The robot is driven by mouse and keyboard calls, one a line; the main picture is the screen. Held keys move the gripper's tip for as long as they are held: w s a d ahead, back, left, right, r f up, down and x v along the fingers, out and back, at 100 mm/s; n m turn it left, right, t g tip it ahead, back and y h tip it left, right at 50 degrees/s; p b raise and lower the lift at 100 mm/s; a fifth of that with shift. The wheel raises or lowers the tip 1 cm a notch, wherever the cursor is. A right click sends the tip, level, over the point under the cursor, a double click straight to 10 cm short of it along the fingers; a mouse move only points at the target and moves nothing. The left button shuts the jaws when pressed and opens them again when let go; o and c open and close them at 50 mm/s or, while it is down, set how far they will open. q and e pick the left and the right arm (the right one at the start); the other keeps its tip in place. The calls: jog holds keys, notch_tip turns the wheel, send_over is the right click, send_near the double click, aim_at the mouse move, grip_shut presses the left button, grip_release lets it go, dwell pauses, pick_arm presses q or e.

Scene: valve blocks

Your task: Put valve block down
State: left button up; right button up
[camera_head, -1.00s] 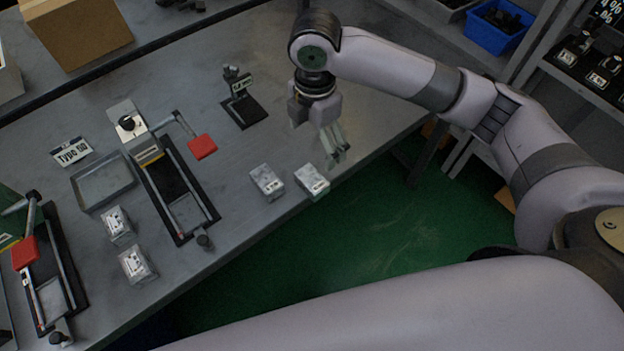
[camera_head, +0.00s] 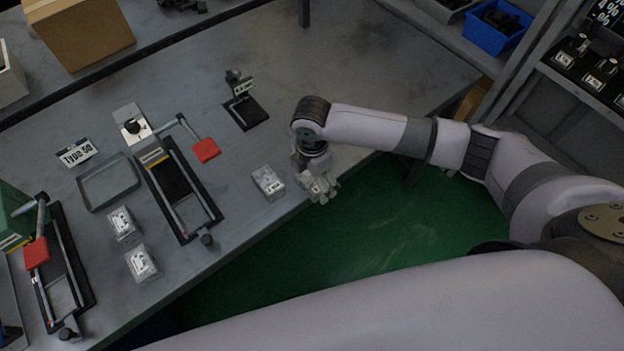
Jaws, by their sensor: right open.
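My right gripper (camera_head: 322,190) is open, low over the front edge of the workbench, its fingers down around or just over a valve block (camera_head: 313,186). The gripper hides most of that block, and I cannot tell whether the fingers touch it. A second valve block (camera_head: 268,182), pale grey with a label, sits on the bench just to the left of the gripper. Two more valve blocks, one upper (camera_head: 123,223) and one lower (camera_head: 142,263), sit further left. My left gripper is not in view.
An empty grey tray (camera_head: 108,203) lies by the Type 50 sign (camera_head: 77,153). A clamp fixture with a red handle (camera_head: 205,150) stands right of it, another (camera_head: 37,252) at far left. A small black stand (camera_head: 245,112) is behind. The bench's back right is clear.

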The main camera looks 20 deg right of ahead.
jog(key=shift+f, duration=0.4)
jog(key=shift+r, duration=0.1)
jog(key=c, duration=1.8)
